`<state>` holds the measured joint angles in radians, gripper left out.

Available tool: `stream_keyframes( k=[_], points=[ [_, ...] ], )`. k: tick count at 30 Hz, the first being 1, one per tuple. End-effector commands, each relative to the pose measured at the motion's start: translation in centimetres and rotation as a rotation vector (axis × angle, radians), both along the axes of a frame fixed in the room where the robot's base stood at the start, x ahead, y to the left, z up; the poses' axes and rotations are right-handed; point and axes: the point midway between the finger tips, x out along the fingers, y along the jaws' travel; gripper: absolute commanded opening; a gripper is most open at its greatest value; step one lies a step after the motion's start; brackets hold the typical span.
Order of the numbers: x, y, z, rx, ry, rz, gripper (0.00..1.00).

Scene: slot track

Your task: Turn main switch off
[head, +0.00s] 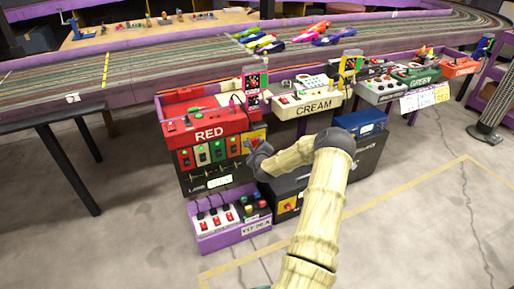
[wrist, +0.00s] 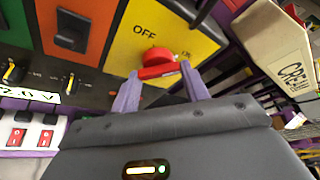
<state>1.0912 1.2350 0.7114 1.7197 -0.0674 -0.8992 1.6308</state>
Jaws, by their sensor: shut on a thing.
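The main switch is a red rotary knob (wrist: 157,56) on a yellow panel (wrist: 192,28) marked OFF at its upper left and ON at its right. My gripper (wrist: 160,82) has its two purple fingers on either side of the knob's red handle, shut on it. The handle lies roughly level in the wrist view, and which mark it points to is not clear. In the head view my gripper (head: 256,152) is at the yellow panel (head: 259,134), right of the RED box, and hides the knob.
The RED control box (head: 208,133) and CREAM box (head: 306,105) stand under the slot track (head: 130,66). A purple switch box (head: 230,238) sits low in front. Orange (wrist: 91,18) and green panels with black switches are left of the yellow panel.

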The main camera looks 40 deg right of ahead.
Motion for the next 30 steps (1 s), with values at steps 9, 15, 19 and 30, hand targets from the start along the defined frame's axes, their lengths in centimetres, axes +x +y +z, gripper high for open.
stream_keyframes(
  k=[9, 15, 19, 30],
  points=[
    [0.01, 0.14, -0.22, -0.114, 0.03, 0.002, 0.23],
    [0.03, 0.18, -0.34, -0.257, 0.064, 0.002, 0.23],
    [0.05, 0.2, -0.4, -0.371, 0.091, 0.003, 0.23],
    [0.01, 0.19, -0.65, -0.712, 0.174, 0.003, 0.23]
  ],
)
